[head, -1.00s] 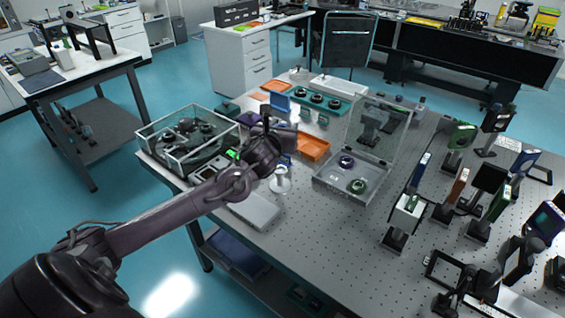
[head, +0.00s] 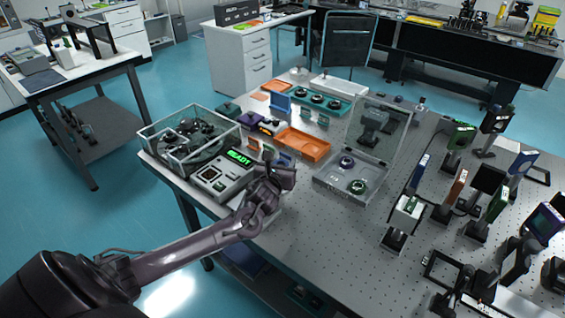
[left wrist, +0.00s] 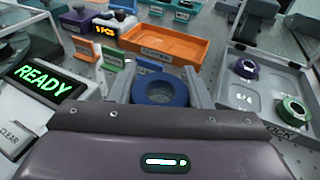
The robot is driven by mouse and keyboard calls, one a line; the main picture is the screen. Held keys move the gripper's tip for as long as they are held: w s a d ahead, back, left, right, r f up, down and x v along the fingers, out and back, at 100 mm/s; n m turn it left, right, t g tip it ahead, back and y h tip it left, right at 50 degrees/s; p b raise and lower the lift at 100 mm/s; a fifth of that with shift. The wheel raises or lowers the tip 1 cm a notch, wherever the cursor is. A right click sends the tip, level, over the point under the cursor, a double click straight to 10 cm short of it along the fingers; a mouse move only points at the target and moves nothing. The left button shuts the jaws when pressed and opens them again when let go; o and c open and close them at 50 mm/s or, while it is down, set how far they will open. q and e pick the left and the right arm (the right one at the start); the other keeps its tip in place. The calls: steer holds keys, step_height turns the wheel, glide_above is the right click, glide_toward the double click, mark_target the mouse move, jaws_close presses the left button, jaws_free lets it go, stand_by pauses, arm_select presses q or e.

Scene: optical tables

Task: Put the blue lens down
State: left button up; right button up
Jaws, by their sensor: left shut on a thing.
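My left gripper (head: 283,176) is over the near left part of the perforated table, just right of the device with the lit READY screen. In the left wrist view, its two grey fingers (left wrist: 158,100) are on either side of the blue lens (left wrist: 160,86), a thick blue ring with a dark centre. The gripper is shut on it. The lens is in front of the orange tray's near edge in that view. In the head view the gripper hides the lens. I cannot tell whether the lens touches anything below. My right gripper is not in view.
The READY device (head: 222,176) is close to my left gripper. An orange tray (head: 316,149) lies beyond. An open clear-lidded case (head: 328,184) to the right holds a purple ring (head: 346,162) and a green ring (head: 357,187). Optic mounts crowd the right side.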

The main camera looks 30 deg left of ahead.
arm_select(q)
steer(key=o, duration=0.5)
steer(key=shift+f, duration=0.15)
steer(key=o, duration=0.5)
steer(key=shift+r, duration=0.3)
steer(key=b+v, duration=0.1)
steer(key=v, duration=1.1)
steer(key=shift+f, duration=0.15)
